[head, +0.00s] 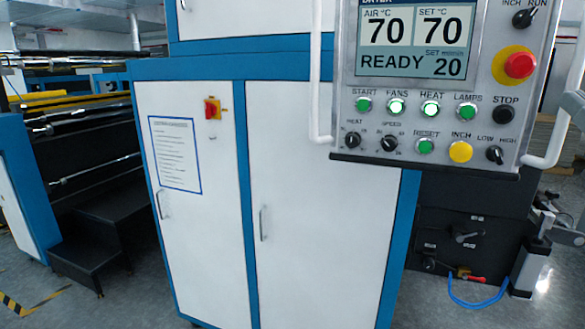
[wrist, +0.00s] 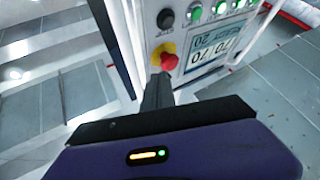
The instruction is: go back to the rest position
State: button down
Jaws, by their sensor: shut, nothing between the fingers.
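My gripper (wrist: 158,84) shows in the wrist view as dark fingers closed together in front of a purple wrist body. It holds nothing. Its tips appear just below the red mushroom button (wrist: 169,62) of the control panel (wrist: 187,35); I cannot tell the gap. My gripper does not show clearly in the head view. There, the panel (head: 345,120) hangs at upper right with its display (head: 415,40) reading 70, 70, READY and 20. The FANS (head: 396,106) and HEAT (head: 430,108) buttons look brightly lit.
A white rail (head: 318,75) runs along the panel's left side and another (head: 560,120) along its right. A white and blue cabinet (head: 200,250) stands behind. Black steps (head: 95,245) and a roller machine (head: 85,130) are at left. Grey floor shows at lower left.

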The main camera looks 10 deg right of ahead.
jog(key=s+a+f+m+g+h, duration=0.1)
jog(key=s+a+f+m+h, duration=0.15)
jog(key=f, duration=0.65)
jog(key=s+a+f+m+g+h, duration=0.1)
jog(key=a+f+m+g+h, duration=0.15)
jog(key=f, duration=0.65)
jog(key=s+a+f+m+g+h, duration=0.1)
jog(key=s+a+f+m+h, duration=0.2)
jog(key=f, duration=0.6)
jog(key=s+a+f+n+g+y, duration=0.5)
jog(key=s+a+f+y, duration=0.5)
jog(key=s+a+f, duration=0.9)
jog(key=shift+s+f+n, duration=0.35)
jog(key=shift+s+n, duration=0.35)
jog(key=shift+s, duration=0.1)
